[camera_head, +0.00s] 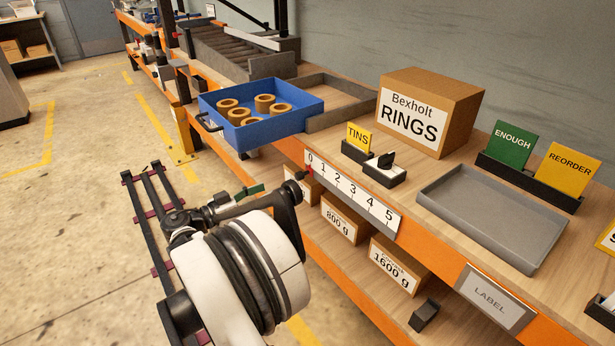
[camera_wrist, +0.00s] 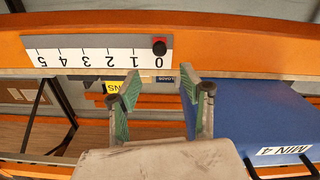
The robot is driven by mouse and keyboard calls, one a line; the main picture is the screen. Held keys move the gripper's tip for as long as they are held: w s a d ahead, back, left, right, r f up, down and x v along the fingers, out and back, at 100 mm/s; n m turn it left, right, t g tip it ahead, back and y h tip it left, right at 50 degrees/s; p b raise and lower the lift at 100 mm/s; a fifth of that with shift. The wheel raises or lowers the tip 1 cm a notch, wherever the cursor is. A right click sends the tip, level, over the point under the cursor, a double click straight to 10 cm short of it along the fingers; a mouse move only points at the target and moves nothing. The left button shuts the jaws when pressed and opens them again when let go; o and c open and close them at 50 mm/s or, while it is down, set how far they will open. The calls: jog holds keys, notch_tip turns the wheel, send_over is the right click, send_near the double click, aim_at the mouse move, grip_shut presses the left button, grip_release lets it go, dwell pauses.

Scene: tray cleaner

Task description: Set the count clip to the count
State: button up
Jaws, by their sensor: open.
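The count clip, a small red and black block (camera_wrist: 159,46), sits at the 0 end of the white number strip (camera_wrist: 100,55) in the wrist view, where the strip's numbers appear upside down. In the head view the strip (camera_head: 352,196) runs along the shelf's front edge from 0 to 5, and a red bit of the clip (camera_head: 301,175) shows near the 0. My gripper (camera_wrist: 160,77) is open and empty, its green-padded fingers on either side of the clip's line, apart from it. A blue tray (camera_head: 262,133) holds several tan rings.
A RINGS box (camera_head: 430,110), a yellow TINS card (camera_head: 359,136), a black holder (camera_head: 384,172) and an empty grey tray (camera_head: 493,215) stand on the shelf top. Green ENOUGH (camera_head: 511,144) and yellow REORDER (camera_head: 567,170) cards stand in a rack. Boxes (camera_head: 398,262) sit below.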

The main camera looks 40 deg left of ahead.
aim_at(296, 178)
jog(key=b+x, duration=0.3)
jog(key=x, duration=1)
jog(key=shift+w+d, duration=0.1)
grip_shut()
